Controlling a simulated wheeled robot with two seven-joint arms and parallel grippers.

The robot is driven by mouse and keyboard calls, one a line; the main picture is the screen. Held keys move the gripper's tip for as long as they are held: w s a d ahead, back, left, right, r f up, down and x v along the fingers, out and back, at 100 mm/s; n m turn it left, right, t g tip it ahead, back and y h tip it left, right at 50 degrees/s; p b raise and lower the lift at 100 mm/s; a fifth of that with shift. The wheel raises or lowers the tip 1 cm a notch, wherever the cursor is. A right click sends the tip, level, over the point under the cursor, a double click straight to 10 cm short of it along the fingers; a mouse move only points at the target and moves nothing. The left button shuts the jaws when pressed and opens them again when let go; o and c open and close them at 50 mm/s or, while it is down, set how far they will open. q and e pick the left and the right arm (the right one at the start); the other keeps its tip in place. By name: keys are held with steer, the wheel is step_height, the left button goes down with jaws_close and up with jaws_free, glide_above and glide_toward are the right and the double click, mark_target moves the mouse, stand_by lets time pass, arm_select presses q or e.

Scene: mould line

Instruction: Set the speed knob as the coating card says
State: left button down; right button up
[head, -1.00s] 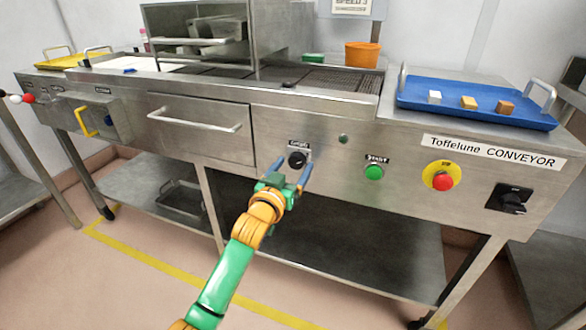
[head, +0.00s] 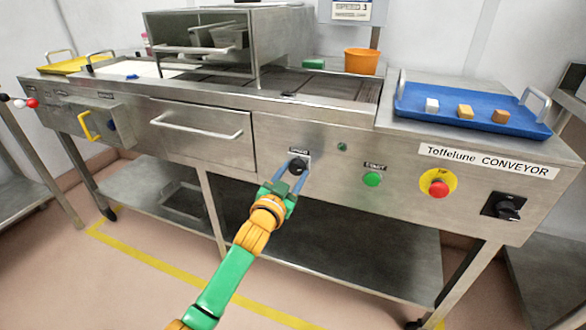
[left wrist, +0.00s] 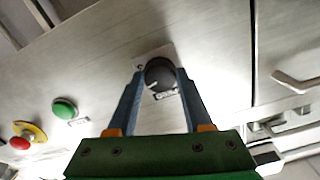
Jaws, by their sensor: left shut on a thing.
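The speed knob (head: 298,166) is a black round dial on the steel front panel, on a small pale plate. My left gripper (head: 290,172) has its two blue fingers on either side of the knob and is shut on it. In the left wrist view the knob (left wrist: 159,74) sits between the fingertips, with a pale pointer mark on its face and a small label beside it. The coating card (head: 352,10) is on the post at the top; its lower line seems to read SPEED 3, but the print is small. My right gripper is not in view.
To the knob's right are the green start button (head: 372,179), the red stop button (head: 438,188) and a black rotary switch (head: 507,209). A drawer handle (head: 197,131) sticks out on the left. A blue tray (head: 470,115) and an orange bucket (head: 361,61) stand on top.

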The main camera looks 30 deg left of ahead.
arm_select(q)
steer(key=shift+r+m+p, duration=0.2)
steer(key=shift+m+p, duration=0.3)
steer(key=shift+m, duration=0.4)
steer(key=shift+m+p, duration=0.5)
steer(key=shift+m, duration=0.4)
steer(key=shift+f+m+p, duration=0.1)
steer(key=shift+m+p, duration=0.35)
steer(key=shift+m, duration=0.75)
steer(key=shift+m+p, duration=0.3)
steer(key=shift+m, duration=0.9)
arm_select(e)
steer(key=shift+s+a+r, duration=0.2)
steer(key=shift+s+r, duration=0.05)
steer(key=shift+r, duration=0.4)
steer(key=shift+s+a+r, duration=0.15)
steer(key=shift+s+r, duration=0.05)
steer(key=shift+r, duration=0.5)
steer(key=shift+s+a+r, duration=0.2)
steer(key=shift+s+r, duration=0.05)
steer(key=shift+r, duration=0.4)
arm_select(q)
steer(key=shift+c, duration=1.6)
jaws_free()
